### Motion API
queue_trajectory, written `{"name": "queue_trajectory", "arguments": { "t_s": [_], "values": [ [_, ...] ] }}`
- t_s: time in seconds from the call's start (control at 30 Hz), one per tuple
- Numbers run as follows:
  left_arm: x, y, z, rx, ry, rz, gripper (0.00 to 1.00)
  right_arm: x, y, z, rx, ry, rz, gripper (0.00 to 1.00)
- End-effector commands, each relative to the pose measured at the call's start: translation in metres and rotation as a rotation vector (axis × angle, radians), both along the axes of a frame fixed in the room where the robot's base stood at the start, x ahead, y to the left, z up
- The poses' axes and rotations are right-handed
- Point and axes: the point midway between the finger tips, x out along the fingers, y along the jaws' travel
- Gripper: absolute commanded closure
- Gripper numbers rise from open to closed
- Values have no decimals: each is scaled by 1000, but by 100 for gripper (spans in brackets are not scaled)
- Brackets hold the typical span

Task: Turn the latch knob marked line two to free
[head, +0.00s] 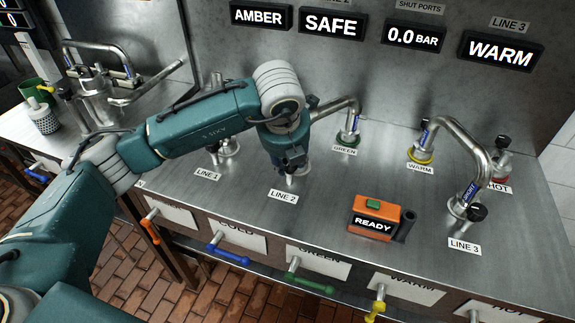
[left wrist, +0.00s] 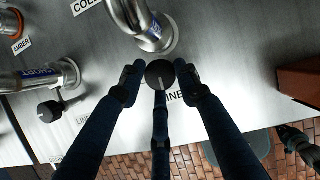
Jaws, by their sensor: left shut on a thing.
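The line two latch knob (left wrist: 160,74) is a round black knob with a pale pointer mark that points toward the bottom of the left wrist view. My left gripper (left wrist: 160,82) is shut on it, with dark fingers on both sides and one below. In the head view my left gripper (head: 290,168) reaches down just behind the LINE 2 label (head: 284,197) and hides the knob. A finger partly covers that label in the left wrist view. A dark jointed part at that view's right edge looks like my right gripper (left wrist: 300,145); its jaws are unclear.
An orange READY box (head: 373,217) stands right of LINE 2. The LINE 3 spout (head: 472,150) arches at the right. The line one knob (left wrist: 50,111) is to the left. Coloured handles, such as the green one (head: 306,282), stick out along the bench front.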

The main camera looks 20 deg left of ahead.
Motion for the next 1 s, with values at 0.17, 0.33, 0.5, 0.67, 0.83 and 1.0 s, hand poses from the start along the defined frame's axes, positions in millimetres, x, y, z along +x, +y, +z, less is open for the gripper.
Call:
{"name": "queue_trajectory", "arguments": {
  "t_s": [0.17, 0.33, 0.5, 0.67, 0.83, 1.0],
  "values": [
    [0, -4, -1, -5, 0, 37, 94, 0, 0, -6, 0, 0, 0, 100],
    [0, -3, 0, -4, 0, 54, 94, 0, 0, -7, 0, 0, 0, 100],
    [0, -3, 0, -5, 0, 55, 94, 0, 0, -7, 0, 0, 0, 100],
    [0, -3, 0, -5, -1, 55, 94, 0, 0, -7, 0, 0, 1, 100],
    [0, -3, 0, -5, -1, 55, 51, 0, 0, -7, 0, 0, 1, 100],
    [0, -2, 0, -3, 0, 56, 51, 0, -1, -7, -1, 0, 1, 100]
  ]
}}
